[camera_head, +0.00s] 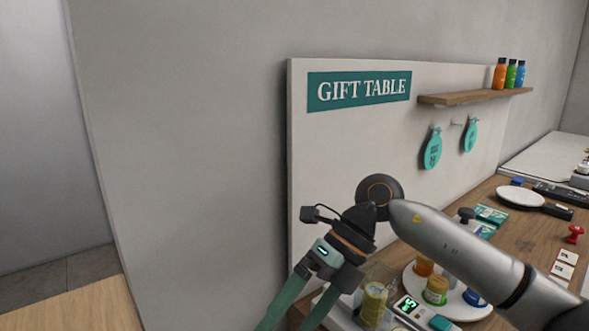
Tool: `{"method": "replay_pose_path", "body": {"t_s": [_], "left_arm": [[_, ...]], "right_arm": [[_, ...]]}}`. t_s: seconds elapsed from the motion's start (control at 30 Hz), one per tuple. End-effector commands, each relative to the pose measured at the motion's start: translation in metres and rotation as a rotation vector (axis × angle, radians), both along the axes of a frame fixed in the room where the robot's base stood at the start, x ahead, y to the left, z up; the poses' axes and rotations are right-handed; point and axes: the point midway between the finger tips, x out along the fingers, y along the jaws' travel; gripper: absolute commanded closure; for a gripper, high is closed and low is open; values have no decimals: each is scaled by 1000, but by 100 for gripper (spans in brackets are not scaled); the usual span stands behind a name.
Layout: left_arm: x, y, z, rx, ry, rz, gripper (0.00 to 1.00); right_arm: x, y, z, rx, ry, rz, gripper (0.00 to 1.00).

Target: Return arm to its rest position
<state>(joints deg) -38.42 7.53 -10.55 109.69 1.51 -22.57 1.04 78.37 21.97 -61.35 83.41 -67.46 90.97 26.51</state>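My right arm (455,245) comes in from the lower right and bends at a dark wrist joint in front of the gift table's back panel. My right gripper (288,318) points down and to the left, with two teal fingers spread apart. The fingertips run out of the bottom of the picture. Nothing shows between the visible parts of the fingers. My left gripper is not in view.
The GIFT TABLE panel (350,145) stands behind the arm, with a wooden shelf (470,98) holding bottles. Below the arm are a yellowish jar (373,304), a scale display (408,304) and a round white tray (464,307). A pale wooden surface (75,305) lies lower left.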

Motion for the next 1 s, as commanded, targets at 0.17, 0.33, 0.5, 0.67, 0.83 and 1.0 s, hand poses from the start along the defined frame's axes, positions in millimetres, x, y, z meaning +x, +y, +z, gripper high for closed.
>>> {"method": "replay_pose_path", "body": {"t_s": [0.17,0.33,0.5,0.67,0.83,1.0], "left_arm": [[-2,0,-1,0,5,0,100],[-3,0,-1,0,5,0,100],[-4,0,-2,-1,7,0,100],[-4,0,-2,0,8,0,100],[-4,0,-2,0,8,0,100],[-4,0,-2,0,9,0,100]], "right_arm": [[-32,56,-3,401,238,-38,2],[-35,79,14,756,468,-195,2],[-9,71,17,1051,699,-459,2],[26,41,-11,1250,911,-793,2],[54,-9,-80,1358,1119,-1221,2],[46,-66,-182,1336,1303,-1700,2]]}}
